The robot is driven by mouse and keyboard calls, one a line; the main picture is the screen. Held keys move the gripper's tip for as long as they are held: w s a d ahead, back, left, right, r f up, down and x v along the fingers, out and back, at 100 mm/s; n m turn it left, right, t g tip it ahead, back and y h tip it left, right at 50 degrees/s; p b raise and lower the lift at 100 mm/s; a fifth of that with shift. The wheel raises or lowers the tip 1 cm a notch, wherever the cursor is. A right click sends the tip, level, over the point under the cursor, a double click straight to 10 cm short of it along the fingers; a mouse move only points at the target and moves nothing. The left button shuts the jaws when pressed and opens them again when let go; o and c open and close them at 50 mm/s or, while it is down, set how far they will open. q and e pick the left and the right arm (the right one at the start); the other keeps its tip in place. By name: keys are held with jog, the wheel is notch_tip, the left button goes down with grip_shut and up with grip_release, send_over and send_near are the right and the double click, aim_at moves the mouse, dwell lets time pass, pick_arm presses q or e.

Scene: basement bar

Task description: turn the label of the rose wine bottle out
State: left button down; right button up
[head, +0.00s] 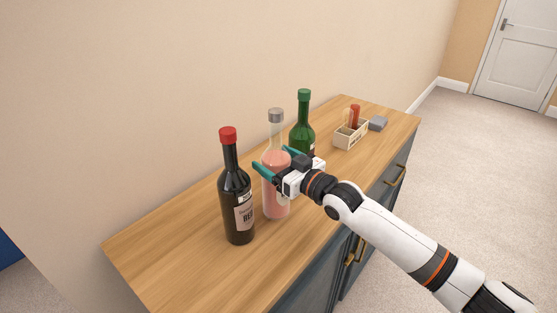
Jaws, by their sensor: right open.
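The rose wine bottle (276,204) stands upright on the wooden counter in the middle of the head view. It is clear glass with pink wine and a grey cap. A small pale patch shows low on its right side, but I cannot tell how its label faces. My right gripper (270,157) is open at the bottle's upper body, with its teal fingers on either side of it. I cannot tell whether they touch the glass. The gripper and wrist hide part of the bottle's right side. My left gripper is not in view.
A dark red-capped wine bottle (236,188) stands close on the left, its label facing front. A green bottle (302,128) stands just behind. A wooden caddy (350,135) and a grey block (378,123) are farther back. The counter's near left end (165,250) is clear.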

jog(key=shift+s+d+p, duration=0.15)
jog(key=shift+d+p, duration=0.05)
jog(key=shift+p, duration=0.1)
jog(key=p+v, duration=0.5)
jog(key=v, duration=0.6)
jog(key=shift+s, duration=0.25)
